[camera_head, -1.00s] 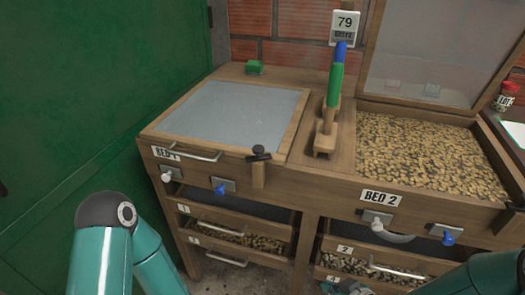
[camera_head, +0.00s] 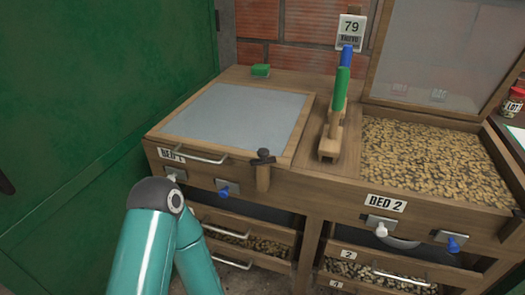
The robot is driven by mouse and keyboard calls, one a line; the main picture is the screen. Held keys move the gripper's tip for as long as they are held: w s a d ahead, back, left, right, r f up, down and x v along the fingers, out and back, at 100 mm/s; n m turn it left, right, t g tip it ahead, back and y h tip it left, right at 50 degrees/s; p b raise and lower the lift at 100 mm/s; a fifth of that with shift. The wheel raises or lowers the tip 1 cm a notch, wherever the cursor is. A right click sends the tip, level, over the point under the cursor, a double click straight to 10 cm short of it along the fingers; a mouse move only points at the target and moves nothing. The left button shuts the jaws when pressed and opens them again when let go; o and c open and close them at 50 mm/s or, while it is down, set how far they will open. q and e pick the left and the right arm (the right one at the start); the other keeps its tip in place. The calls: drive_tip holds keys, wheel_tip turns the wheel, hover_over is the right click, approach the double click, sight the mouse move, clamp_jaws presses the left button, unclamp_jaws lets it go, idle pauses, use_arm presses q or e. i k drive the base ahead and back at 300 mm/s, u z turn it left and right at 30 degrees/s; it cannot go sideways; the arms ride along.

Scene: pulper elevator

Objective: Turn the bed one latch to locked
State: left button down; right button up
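Bed one is the left bed, with its pale grey lid (camera_head: 235,117) lying shut in a wooden frame. Its BED 1 label (camera_head: 171,154) is partly covered by the lid's metal handle (camera_head: 200,158). A dark latch (camera_head: 263,155) sits on top of a short wooden post (camera_head: 263,178) at the lid's front right corner. I cannot tell whether the latch overlaps the lid's edge. My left arm rises from the bottom of the picture in front of bed one, but its gripper is not visible. My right gripper is out of view.
A white knob (camera_head: 174,175) and a blue knob (camera_head: 225,190) sit on the front below bed one. A green-and-blue handled lever (camera_head: 341,95) stands between the beds. Bed two (camera_head: 385,202) is open and full of beans. A green door (camera_head: 75,90) closes off the left side.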

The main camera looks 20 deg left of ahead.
sight(264, 153)
drive_tip(key=u, duration=0.15)
drive_tip(key=k, duration=1.25)
drive_tip(key=u, duration=1.05)
drive_tip(key=i, duration=1)
drive_tip(key=z, duration=0.05)
